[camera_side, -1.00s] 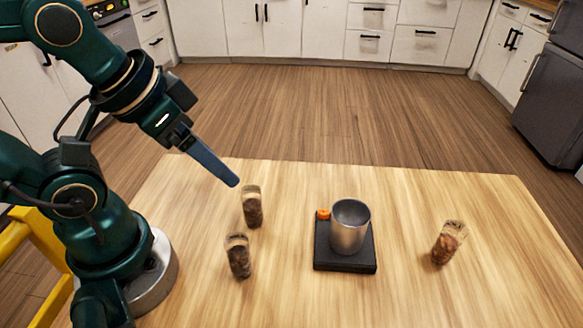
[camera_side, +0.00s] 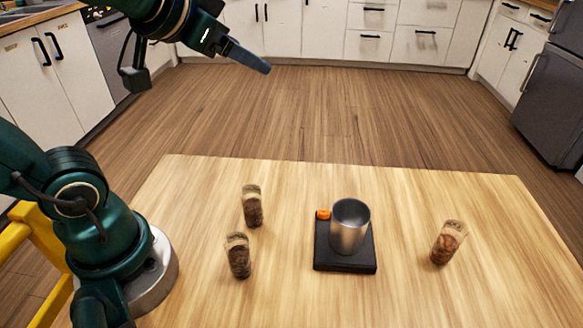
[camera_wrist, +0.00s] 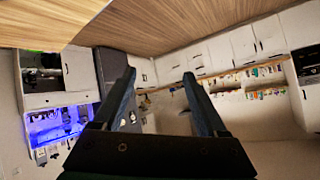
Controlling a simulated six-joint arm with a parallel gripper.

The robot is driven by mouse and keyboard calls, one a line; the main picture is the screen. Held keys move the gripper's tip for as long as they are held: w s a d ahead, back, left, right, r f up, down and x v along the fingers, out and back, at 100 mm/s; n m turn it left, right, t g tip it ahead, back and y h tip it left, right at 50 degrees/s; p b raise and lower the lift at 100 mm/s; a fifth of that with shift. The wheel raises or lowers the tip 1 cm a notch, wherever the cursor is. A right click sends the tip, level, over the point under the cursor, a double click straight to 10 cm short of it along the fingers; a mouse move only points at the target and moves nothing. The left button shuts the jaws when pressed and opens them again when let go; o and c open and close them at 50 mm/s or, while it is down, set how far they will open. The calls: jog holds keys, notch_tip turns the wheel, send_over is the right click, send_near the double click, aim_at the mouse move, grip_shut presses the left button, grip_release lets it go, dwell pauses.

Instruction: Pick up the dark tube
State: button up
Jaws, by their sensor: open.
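Two glass tubes with dark contents stand on the left part of the table, one farther back (camera_side: 252,206) and one nearer the front (camera_side: 238,256). A third tube (camera_side: 447,243) with lighter, reddish-brown contents stands at the right and looks slightly tilted. I cannot tell which of the two left tubes is the darker. My gripper (camera_side: 266,68) is raised high at the upper left, well above and apart from all the tubes. In the wrist view my gripper (camera_wrist: 160,85) has its two fingers spread with nothing between them; no tube shows there.
A metal cup (camera_side: 349,228) stands on a black scale (camera_side: 345,266) in the middle of the wooden table (camera_side: 420,300). A small orange piece (camera_side: 323,214) sits at the scale's back left corner. The table is clear between the scale and the right tube.

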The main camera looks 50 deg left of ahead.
jog(key=w+d+r+m+t+h, duration=0.1)
jog(key=w+r+m+t+h, duration=0.2)
jog(key=w+r+m+t, duration=0.5)
jog(key=w+d+f+m+g+h, duration=0.2)
jog(key=d+m+h, duration=0.1)
jog(key=d+h, duration=0.2)
jog(key=m+g+h, duration=0.9)
jog(key=m+g, duration=0.1)
jog(key=g, duration=1)
send_over(240, 255)
jog(key=a, duration=0.4)
notch_tip(240, 255, down, 11)
jog(key=f, duration=0.9)
jog(key=w+f, duration=0.1)
jog(key=f, duration=0.4)
jog(key=shift+f, duration=0.25)
jog(key=shift+d+f, duration=0.15)
jog(key=shift+f, duration=0.1)
jog(key=shift+s+d+f, duration=0.1)
jog(key=shift+d+f, duration=0.05)
jog(key=shift+d, duration=0.1)
jog(key=shift+x, duration=2.15)
